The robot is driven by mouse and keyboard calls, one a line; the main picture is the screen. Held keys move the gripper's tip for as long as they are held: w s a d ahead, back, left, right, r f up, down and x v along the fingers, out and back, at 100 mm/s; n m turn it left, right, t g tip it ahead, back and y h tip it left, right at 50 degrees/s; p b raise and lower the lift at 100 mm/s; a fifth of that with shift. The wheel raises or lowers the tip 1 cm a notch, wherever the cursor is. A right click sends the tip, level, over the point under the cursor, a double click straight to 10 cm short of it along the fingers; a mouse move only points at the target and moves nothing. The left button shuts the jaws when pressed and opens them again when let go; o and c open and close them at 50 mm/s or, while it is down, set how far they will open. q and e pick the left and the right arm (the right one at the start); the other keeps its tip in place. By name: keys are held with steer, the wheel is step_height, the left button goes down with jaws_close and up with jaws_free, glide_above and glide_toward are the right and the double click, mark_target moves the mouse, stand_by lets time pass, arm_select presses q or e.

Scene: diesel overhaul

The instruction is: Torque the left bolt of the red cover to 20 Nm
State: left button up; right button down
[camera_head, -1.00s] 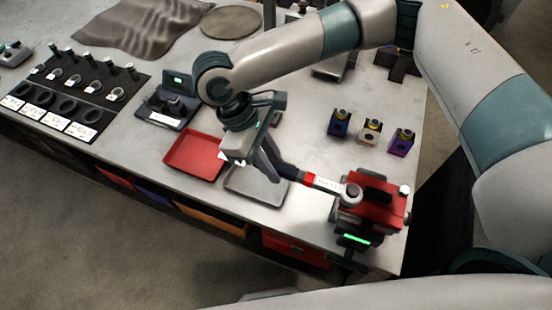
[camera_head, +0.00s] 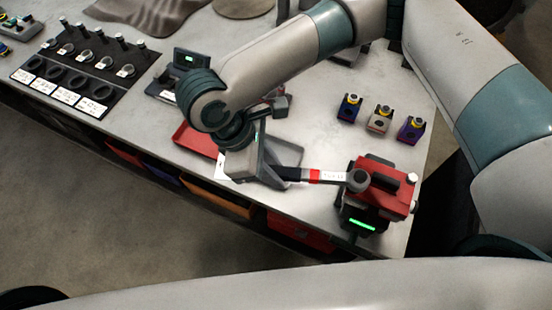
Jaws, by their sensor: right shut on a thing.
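The red cover (camera_head: 390,193) sits on a dark fixture at the right front of the table. A torque wrench (camera_head: 330,177) with a red band and white label reaches it from the left. Its round head (camera_head: 358,180) is over the cover's left side and hides the left bolt; how it is seated cannot be told. A pale bolt head (camera_head: 413,177) shows at the cover's right side. My right gripper (camera_head: 277,172) is shut on the wrench's dark handle, left of the cover. My left gripper is not in view.
A green-lit display (camera_head: 362,224) is on the fixture's front. A red tray (camera_head: 194,139) and a grey tray (camera_head: 290,158) lie partly behind my gripper. A black rack (camera_head: 84,65) is at the left.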

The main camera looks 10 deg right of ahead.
steer(key=shift+d, duration=0.1)
steer(key=s+n, duration=0.1)
steer(key=s+n+t, duration=0.1)
steer(key=shift+s+a, duration=0.2)
steer(key=shift+s, duration=0.2)
steer(key=shift+w+d+r+m, duration=0.15)
steer(key=shift+w+m, duration=0.15)
steer(key=shift+w, duration=0.65)
stand_by(0.6)
steer(key=shift+w, duration=0.15)
steer(key=shift+w+m+g, duration=0.3)
steer(key=shift+w, duration=0.15)
stand_by(0.4)
steer(key=shift+w+d+m, duration=0.1)
steer(key=shift+w+m, duration=0.2)
stand_by(0.4)
